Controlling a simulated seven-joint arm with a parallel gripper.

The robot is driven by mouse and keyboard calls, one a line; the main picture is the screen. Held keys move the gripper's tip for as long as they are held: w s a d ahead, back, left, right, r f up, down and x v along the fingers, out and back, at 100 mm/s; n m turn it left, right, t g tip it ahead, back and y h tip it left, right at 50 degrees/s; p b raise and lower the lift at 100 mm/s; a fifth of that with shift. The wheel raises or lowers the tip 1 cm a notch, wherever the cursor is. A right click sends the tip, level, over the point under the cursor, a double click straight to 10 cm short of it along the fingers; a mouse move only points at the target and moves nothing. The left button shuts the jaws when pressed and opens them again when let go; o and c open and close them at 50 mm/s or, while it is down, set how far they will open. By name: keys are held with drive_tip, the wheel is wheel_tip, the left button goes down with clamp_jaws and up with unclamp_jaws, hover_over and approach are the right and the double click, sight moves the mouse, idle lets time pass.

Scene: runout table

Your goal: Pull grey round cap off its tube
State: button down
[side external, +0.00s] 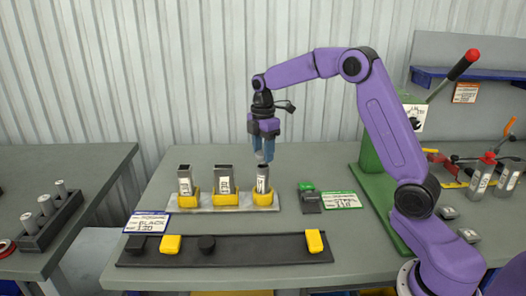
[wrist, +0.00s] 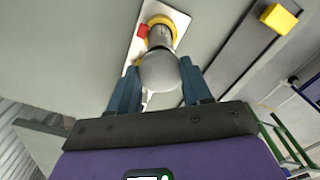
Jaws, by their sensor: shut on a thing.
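The round tube (side external: 263,181) stands upright in a yellow holder (side external: 265,199) at the right end of a light base plate. Its upper end looks dark in the side external view. My gripper (side external: 263,158) points down just above this tube, shut on the grey round cap (wrist: 160,72). In the wrist view the cap lies between the blue fingers, with the tube (wrist: 161,37) and yellow holder behind it. The fingers mostly hide the cap in the side view. The side view suggests the cap is just above the tube's mouth, but I cannot tell the gap.
Two rectangular tubes (side external: 224,180) (side external: 185,180) stand left of the round tube. A dark rail (side external: 260,250) in front carries yellow and black pieces. Small dark and green blocks (side external: 308,197) and a green press stand (side external: 368,170) are to the right.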

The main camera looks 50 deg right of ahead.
drive_tip(key=shift+r, duration=1.25)
idle(0.5)
